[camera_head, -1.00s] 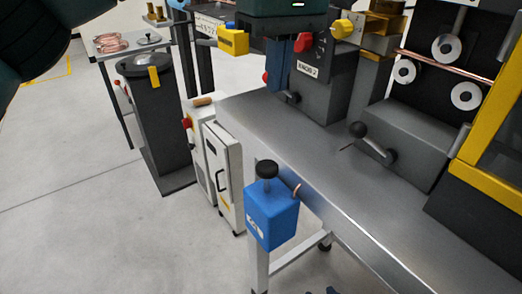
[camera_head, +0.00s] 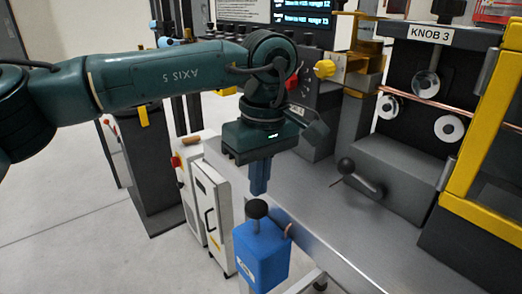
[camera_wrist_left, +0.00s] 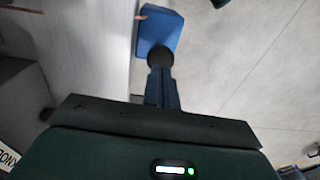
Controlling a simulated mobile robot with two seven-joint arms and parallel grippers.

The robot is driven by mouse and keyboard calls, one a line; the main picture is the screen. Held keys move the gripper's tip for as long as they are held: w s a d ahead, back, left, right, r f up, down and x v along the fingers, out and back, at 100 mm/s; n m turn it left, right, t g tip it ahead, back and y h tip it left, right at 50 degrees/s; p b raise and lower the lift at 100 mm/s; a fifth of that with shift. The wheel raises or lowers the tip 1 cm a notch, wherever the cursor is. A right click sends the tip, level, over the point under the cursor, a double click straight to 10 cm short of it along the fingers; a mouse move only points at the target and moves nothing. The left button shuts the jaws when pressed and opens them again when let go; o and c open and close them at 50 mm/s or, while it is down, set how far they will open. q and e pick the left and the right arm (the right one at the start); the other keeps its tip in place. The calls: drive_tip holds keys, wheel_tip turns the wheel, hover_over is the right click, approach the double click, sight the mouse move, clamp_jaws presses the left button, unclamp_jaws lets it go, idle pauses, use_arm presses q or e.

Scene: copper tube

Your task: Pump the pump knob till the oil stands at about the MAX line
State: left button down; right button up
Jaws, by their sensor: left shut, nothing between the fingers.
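The blue pump box (camera_head: 262,256) is at the front edge of the metal bench, with a black round pump knob (camera_head: 257,208) on a short stem on top. My left gripper (camera_head: 260,192) points down just above the knob, its fingers together and empty. In the left wrist view the fingertips (camera_wrist_left: 160,72) are close to the dark knob (camera_wrist_left: 160,56), with the blue box (camera_wrist_left: 162,30) beyond it. I cannot tell whether they touch the knob. A small white label shows on the box, but no oil level or MAX line can be read. My right gripper is not in view.
A white cabinet (camera_head: 212,210) stands left of the pump box. A black-balled lever (camera_head: 346,166) sits on the bench (camera_head: 330,215) to the right, before rollers with a copper tube (camera_head: 460,116) and a yellow frame (camera_head: 478,150). The floor at lower left is clear.

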sight(256, 209)
use_arm(q)
drive_tip(key=shift+f, duration=1.2)
